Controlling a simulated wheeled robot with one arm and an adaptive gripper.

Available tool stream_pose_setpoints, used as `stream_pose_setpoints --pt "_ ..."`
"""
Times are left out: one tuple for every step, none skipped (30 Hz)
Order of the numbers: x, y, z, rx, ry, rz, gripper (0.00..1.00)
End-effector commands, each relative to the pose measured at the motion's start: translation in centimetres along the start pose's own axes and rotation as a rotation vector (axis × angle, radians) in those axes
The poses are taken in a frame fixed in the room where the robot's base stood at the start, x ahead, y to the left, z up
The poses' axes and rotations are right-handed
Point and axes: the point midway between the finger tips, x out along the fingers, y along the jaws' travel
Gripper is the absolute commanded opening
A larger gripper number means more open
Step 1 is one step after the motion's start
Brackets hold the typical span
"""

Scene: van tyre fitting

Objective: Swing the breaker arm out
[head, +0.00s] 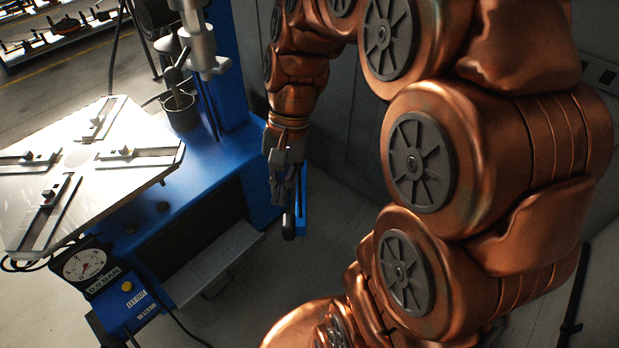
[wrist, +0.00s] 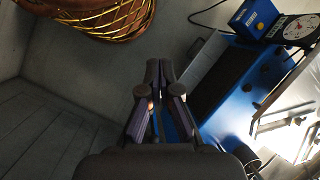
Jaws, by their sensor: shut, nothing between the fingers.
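The tyre machine (head: 232,185) is a blue cabinet in the head view. The breaker arm is a blue bar (head: 302,200) with a dark rounded end (head: 289,224), at the machine's right side. My gripper (head: 284,203) points down right beside this bar and hides part of it; I cannot tell whether they touch. In the wrist view my gripper (wrist: 160,72) is shut with its fingertips together and nothing between them. The blue machine body (wrist: 228,118) lies to the right of the fingers there.
The turntable (head: 80,158) with sliding clamps sits on the left. A pressure gauge (head: 84,264) and a blue control box (head: 133,306) stand in front of it. A grey wall (head: 345,130) is behind my arm. Floor (head: 300,270) is free below the gripper.

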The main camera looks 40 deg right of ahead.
Motion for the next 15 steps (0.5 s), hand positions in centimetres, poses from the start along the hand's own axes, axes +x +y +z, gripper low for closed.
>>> stream_pose_setpoints --pt "0.7 0.0 -2.0 0.065 -0.014 -0.032 0.0" --pt "0.8 -0.1 -3.0 0.102 -0.022 -0.049 0.0" --pt "0.8 -0.1 -4.3 0.151 -0.032 -0.073 0.0" --pt "0.8 -0.1 -5.3 0.187 -0.039 -0.093 0.0" --pt "0.8 0.0 -6.2 0.225 -0.048 -0.11 0.0" --pt "0.9 0.2 -7.5 0.274 -0.063 -0.132 0.0" --pt "0.9 0.3 -8.6 0.311 -0.07 -0.15 0.0" --pt "0.9 0.5 -9.6 0.347 -0.077 -0.169 0.0" --pt "1.0 0.9 -10.9 0.397 -0.091 -0.191 0.0" --pt "1.1 1.1 -12.0 0.433 -0.101 -0.209 0.0" --pt "1.1 1.4 -13.1 0.47 -0.107 -0.229 0.0" --pt "1.2 2.0 -14.5 0.519 -0.116 -0.254 0.0" --pt "1.3 2.4 -15.6 0.555 -0.128 -0.272 0.0" --pt "1.4 2.9 -16.6 0.592 -0.139 -0.291 0.0" --pt "1.5 3.6 -18.0 0.64 -0.15 -0.315 0.0"
